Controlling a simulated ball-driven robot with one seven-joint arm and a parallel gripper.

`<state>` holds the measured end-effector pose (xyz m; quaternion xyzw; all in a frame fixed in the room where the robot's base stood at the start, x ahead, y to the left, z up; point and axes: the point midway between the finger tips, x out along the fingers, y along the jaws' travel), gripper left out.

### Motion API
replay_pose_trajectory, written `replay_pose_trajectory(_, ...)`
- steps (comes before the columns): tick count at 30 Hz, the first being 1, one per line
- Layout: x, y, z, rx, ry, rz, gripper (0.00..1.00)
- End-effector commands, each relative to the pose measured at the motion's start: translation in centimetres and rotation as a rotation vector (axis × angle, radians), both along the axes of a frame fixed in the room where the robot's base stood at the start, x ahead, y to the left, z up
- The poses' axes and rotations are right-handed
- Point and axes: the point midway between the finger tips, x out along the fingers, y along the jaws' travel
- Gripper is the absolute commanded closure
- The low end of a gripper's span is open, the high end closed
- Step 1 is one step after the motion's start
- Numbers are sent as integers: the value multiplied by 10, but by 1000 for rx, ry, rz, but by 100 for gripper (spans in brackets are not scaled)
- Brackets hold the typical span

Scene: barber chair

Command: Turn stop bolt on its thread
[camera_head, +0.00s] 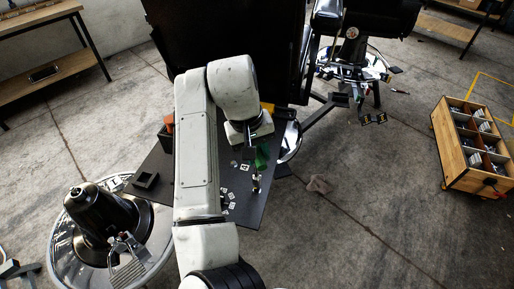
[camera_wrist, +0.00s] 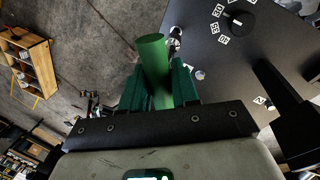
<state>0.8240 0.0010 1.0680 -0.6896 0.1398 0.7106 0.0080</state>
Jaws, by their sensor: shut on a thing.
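My gripper (camera_wrist: 158,82) has dark green fingers, shut on a smooth green cylinder (camera_wrist: 152,48) that sticks out past the fingertips in the wrist view. I cannot tell whether this cylinder is the stop bolt or part of it. In the head view my gripper (camera_head: 262,157) is a small green patch above the right part of a dark table. A small shiny metal piece (camera_head: 256,184) stands just below it near the table's right edge. A shiny piece also shows beside the cylinder in the wrist view (camera_wrist: 175,38). Any thread is hidden or too small to see.
The dark table (camera_head: 248,212) carries several white numbered tags (camera_head: 226,196) and a black open box (camera_head: 146,180). A barber chair base (camera_head: 110,225) stands at left. A wooden compartment crate (camera_head: 452,160) is on the floor at right.

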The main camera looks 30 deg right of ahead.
Motion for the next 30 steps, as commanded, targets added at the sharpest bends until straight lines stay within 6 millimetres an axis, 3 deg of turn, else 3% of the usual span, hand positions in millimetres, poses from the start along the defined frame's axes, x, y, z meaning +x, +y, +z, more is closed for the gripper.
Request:
replay_pose_trajectory(12,0,0,-28,-1,0,0,100)
replay_pose_trajectory(30,0,0,-25,-1,0,0,100)
